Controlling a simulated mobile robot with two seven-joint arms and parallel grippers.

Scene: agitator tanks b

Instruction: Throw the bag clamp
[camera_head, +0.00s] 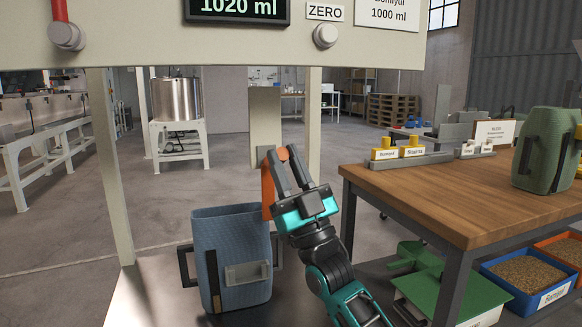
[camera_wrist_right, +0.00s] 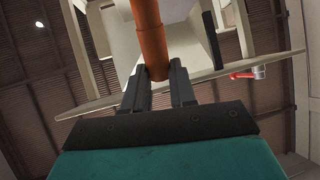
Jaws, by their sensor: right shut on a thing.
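The bag clamp shows as an orange lever (camera_head: 267,192) on a grey bracket on the beige post, just above the blue bag. My right gripper (camera_head: 281,155) is shut on this lever, which hangs roughly downward in the head view. The right wrist view shows the orange lever (camera_wrist_right: 152,38) between the fingertips of my right gripper (camera_wrist_right: 158,78). The fingers partly hide the lever's upper end and its mount. The blue woven bag (camera_head: 230,250) stands open and upright below, beside the gripper. My left gripper is not in view.
A beige frame with a display (camera_head: 238,8) spans above. A wooden table (camera_head: 450,190) stands close to the right of my arm, with a green bag (camera_head: 545,150) on it. Bins (camera_head: 530,275) and a green-lidded box (camera_head: 450,295) sit below. Open floor lies behind.

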